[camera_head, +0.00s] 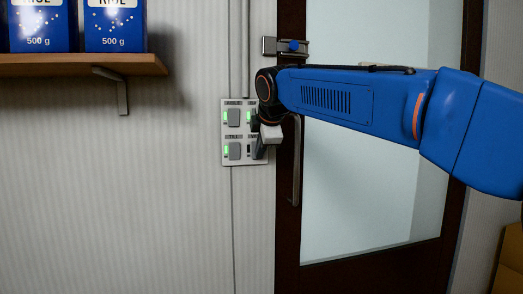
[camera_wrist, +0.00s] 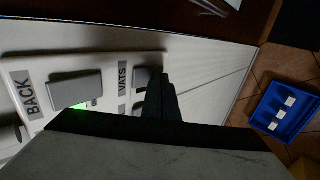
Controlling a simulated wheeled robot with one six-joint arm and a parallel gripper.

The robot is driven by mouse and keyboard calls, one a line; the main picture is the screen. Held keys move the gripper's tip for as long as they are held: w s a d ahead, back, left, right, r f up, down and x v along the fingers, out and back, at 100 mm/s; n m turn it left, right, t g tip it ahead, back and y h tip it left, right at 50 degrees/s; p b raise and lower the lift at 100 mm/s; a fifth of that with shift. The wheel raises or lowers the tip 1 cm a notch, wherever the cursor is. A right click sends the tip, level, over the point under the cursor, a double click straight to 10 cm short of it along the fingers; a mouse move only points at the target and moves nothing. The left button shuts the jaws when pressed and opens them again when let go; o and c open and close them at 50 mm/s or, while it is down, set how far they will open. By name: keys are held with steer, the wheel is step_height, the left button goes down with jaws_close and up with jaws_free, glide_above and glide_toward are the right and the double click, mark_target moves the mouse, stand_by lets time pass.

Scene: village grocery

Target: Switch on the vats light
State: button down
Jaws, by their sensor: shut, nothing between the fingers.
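A pale switch panel (camera_head: 224,130) is on the wall left of the door, with grey rocker switches and small lamps. The vats switch (camera_wrist: 143,77), beside its VATS label in the wrist view, is at the panel's lower right in the head view, partly hidden by my gripper. Its lamp (camera_head: 249,150) looks dark. The other three switches have green lamps lit. My gripper (camera_wrist: 168,92) is shut and empty, its fingertips at the vats switch; I cannot tell whether they touch it. The back switch (camera_wrist: 75,88) is beside it.
A dark-framed door (camera_head: 287,230) with a long handle (camera_head: 296,180) is just right of the panel. A wooden shelf (camera_head: 80,65) with blue rice packs is at upper left. A blue crate (camera_wrist: 284,110) is on the tiled floor.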

steer(key=shift+w+f, duration=0.15)
steer(key=shift+w, duration=0.05)
stand_by(0.3)
step_height(320, 180, up, 2)
stand_by(0.7)
steer(key=shift+f, duration=0.1)
